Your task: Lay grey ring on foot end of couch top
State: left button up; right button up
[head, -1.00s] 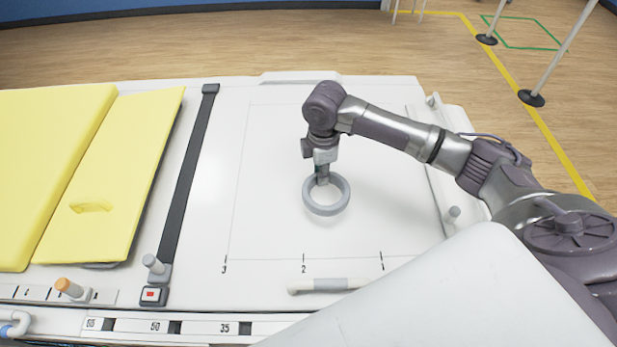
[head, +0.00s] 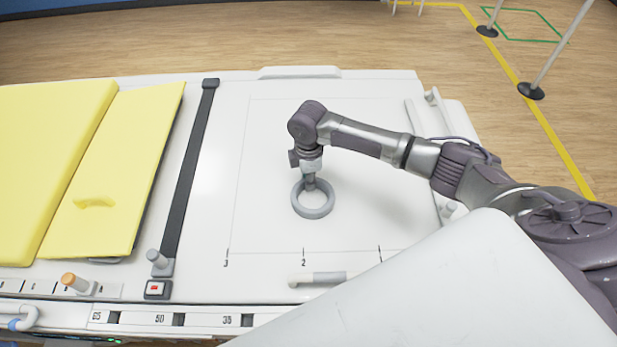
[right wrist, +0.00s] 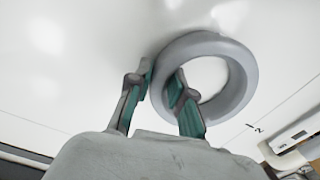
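The grey ring (head: 313,213) is over the white couch top (head: 270,150), inside the marked outline near its right end. My right gripper (head: 311,186) reaches down to the ring's far-left side. In the right wrist view, one finger is inside the ring (right wrist: 247,75) and the other outside, with the rim between the green-padded fingertips (right wrist: 163,82). The gripper is shut on the rim. The ring looks roughly flat and close to the surface; whether it touches the couch top I cannot tell. My left gripper is not in view.
Yellow pads (head: 125,165) lie at the left, beside a dark strap (head: 188,180) across the couch. A white handle (head: 318,279) and a numbered scale (head: 180,319) run along the near edge. The white surface around the ring is clear.

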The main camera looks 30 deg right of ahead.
jog(key=o, duration=0.3)
jog(key=shift+r, duration=0.1)
notch_tip(320, 180, up, 12)
jog(key=b, duration=0.1)
jog(key=shift+b, duration=0.4)
jog(key=shift+r, duration=0.1)
